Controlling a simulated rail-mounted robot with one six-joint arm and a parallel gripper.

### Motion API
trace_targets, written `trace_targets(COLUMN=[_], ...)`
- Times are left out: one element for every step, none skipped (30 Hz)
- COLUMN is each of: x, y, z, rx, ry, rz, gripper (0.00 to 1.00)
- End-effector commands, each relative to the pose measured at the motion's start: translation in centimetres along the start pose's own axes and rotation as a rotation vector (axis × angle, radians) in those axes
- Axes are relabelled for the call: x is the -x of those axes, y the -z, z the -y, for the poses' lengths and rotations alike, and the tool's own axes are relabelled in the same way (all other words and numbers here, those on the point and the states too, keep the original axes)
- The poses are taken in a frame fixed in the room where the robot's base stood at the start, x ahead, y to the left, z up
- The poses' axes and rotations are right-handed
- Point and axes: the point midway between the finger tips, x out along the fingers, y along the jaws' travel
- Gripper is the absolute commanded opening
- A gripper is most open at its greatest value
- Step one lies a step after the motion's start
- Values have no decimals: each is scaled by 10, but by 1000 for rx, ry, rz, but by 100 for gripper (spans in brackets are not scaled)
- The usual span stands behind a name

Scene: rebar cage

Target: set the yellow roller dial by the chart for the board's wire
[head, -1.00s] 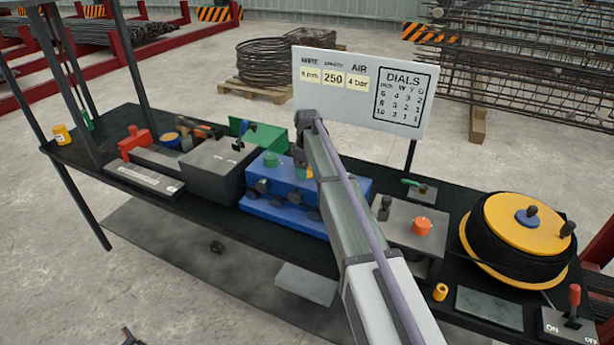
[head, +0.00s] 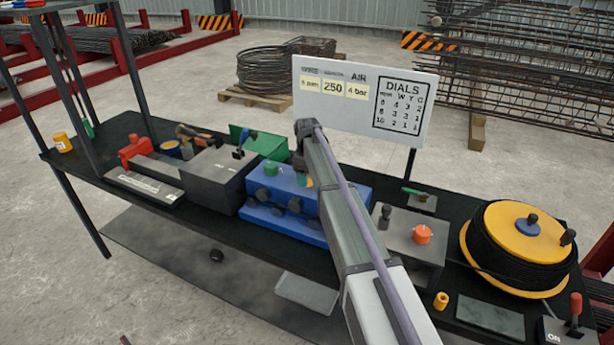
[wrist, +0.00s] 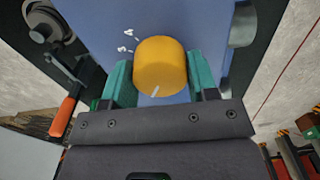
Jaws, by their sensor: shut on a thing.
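In the wrist view the yellow roller dial (wrist: 160,65) sits on the blue roller block (wrist: 95,22). A pale pointer mark shows near its lower edge, and small white numerals stand at its upper left. My gripper (wrist: 160,78) has its teal fingers on both sides of the dial, shut on it. In the head view my arm hides most of the gripper and dial at the blue block (head: 283,218); a green dial (head: 270,169) shows beside them. The white board (head: 364,103) carries a wire card (head: 310,84), too blurred to read surely, and a DIALS chart (head: 403,104).
A grey box (head: 215,183) stands left of the blue block. Right of my arm are a grey box with an orange knob (head: 422,234), a yellow-topped reel (head: 525,232) and a red-handled switch (head: 575,310). An orange-handled lever (wrist: 65,115) shows left of the fingers.

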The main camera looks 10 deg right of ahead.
Motion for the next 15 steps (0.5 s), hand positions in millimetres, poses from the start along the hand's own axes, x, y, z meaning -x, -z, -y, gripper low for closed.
trace_targets(x=[0,0,0,0,0,0,0,0,0,0,0,0,0,0,0], y=[0,0,0,0,0,0,0,0,0,0,0,0,0,0,0], z=[0,0,0,0,0,0,0,0,0,0,0,0,0,0,0], rx=[-17,-31,-52,-69,-89,-116,-138,-162,-195,-222,-249,-286,-314,-342,-381], ry=[0,0,0,0,0,0,0,0,0,0,0,0,0,0,0], rz=[0,0,0,0,0,0,0,0,0,0,0,0,0,0,0], gripper=[30,30,30,30,30,30,30,30,30,30,30,30,30,30,30])
